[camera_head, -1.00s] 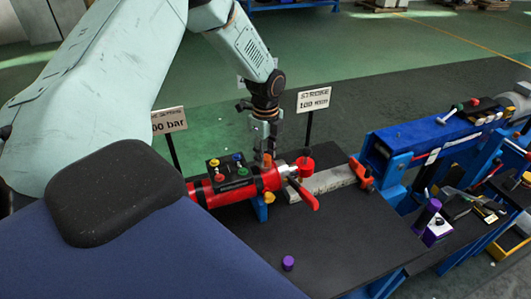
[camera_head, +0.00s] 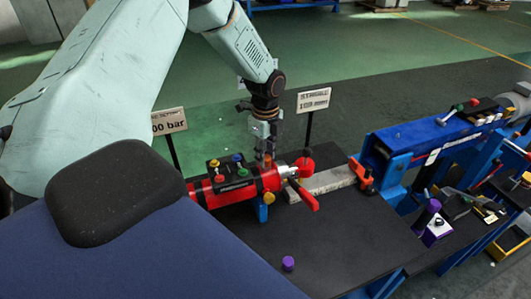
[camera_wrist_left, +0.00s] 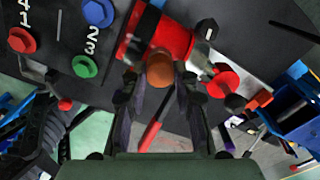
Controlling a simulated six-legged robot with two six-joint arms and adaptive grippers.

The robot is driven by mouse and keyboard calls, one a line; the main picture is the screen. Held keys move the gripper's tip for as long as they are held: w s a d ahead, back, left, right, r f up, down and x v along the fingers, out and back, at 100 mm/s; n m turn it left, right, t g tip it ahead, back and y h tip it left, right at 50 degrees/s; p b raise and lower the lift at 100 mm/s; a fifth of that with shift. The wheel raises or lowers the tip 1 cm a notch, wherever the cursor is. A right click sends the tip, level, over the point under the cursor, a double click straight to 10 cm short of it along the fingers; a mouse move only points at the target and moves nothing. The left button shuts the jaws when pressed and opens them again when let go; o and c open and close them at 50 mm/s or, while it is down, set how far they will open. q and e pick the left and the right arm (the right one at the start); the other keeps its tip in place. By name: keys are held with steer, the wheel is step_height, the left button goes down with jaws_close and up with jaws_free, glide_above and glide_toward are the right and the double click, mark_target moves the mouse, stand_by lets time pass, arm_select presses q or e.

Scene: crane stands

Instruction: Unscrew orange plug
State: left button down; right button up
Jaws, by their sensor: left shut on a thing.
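The orange plug (camera_wrist_left: 160,68) shows in the left wrist view on the red cylinder (camera_wrist_left: 174,38), between my left fingertips. My left gripper (camera_wrist_left: 159,78) is shut on it from above. In the head view my left gripper (camera_head: 264,154) points down at the right end of the red cylinder (camera_head: 225,192), and its fingertips hide the plug. I cannot tell how far the plug is unscrewed. My right gripper is not in view.
A black block (camera_head: 228,167) with several coloured knobs sits on the cylinder's left part. A red lever (camera_head: 303,196) sticks out at its right end. A purple cap (camera_head: 288,263) lies on the dark bench (camera_head: 340,240). A blue machine (camera_head: 425,140) stands to the right.

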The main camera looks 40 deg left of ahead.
arm_select(q)
steer(key=n+p, duration=0.3)
steer(key=shift+r, duration=0.25)
steer(key=shift+n, duration=0.7)
steer(key=shift+w+f+n, duration=0.1)
steer(key=shift+f+n, duration=0.1)
steer(key=shift+n, duration=0.2)
steer(key=shift+p, duration=0.3)
